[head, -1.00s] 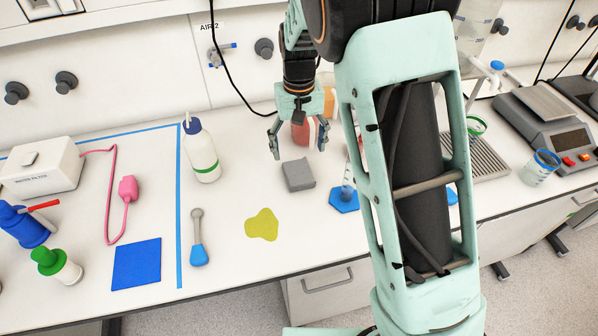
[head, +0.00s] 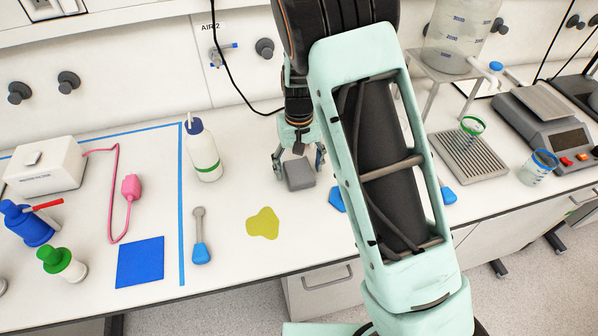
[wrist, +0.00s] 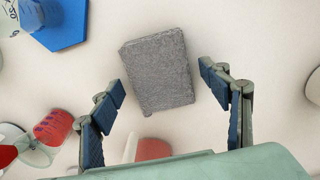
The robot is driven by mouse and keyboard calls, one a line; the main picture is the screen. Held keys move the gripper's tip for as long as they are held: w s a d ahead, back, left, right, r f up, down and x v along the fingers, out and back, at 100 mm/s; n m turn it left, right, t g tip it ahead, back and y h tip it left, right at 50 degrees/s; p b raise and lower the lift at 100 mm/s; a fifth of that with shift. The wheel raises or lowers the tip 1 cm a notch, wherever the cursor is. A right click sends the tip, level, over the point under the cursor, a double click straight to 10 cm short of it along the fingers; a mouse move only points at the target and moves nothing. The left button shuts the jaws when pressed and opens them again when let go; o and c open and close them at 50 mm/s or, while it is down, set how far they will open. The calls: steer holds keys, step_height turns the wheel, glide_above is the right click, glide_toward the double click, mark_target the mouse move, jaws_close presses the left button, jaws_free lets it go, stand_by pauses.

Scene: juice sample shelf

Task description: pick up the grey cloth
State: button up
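The grey cloth (head: 299,174) is a folded, roughly rectangular block lying on the white bench. In the wrist view the cloth (wrist: 158,72) lies slightly turned, ahead of and between the two fingers. My gripper (head: 298,166) is open, with a finger toward each side of the cloth at its far end. In the wrist view my gripper (wrist: 160,90) has its blue-padded fingers spread wide, with nothing between the pads. A gap shows between each finger and the cloth. The exact height of the fingertips above the bench is hard to tell.
A yellow-green spill (head: 262,223) lies in front of the cloth. A white bottle with a blue cap (head: 203,155) stands to the left. A blue hexagonal base (wrist: 62,28) is close to the cloth. Red-labelled containers (wrist: 52,128) show at lower left in the wrist view.

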steer(key=c, duration=0.9)
steer(key=shift+r, duration=0.1)
steer(key=shift+w+r, duration=0.1)
steer(key=shift+r, duration=0.45)
steer(key=s+r, duration=0.1)
steer(key=r, duration=0.1)
steer(key=s+d+r+b, duration=0.1)
steer(key=s+r, duration=0.1)
steer(key=r, duration=0.1)
steer(key=s+r, duration=0.1)
steer(key=r, duration=0.1)
steer(key=shift+s+d+r, duration=0.15)
steer(key=shift+s+d, duration=0.05)
steer(key=shift+d, duration=0.1)
steer(key=shift+s+d+r+b, duration=0.3)
steer(key=shift+s+d+r, duration=0.4)
steer(key=shift+s, duration=0.75)
steer(key=shift+s+d+r+b, duration=0.4)
steer(key=shift+s+r, duration=0.35)
steer(key=shift+s, duration=0.75)
steer(key=shift+s+d+r+b, duration=0.25)
steer(key=shift+s+d+r, duration=0.45)
steer(key=shift+s, duration=0.75)
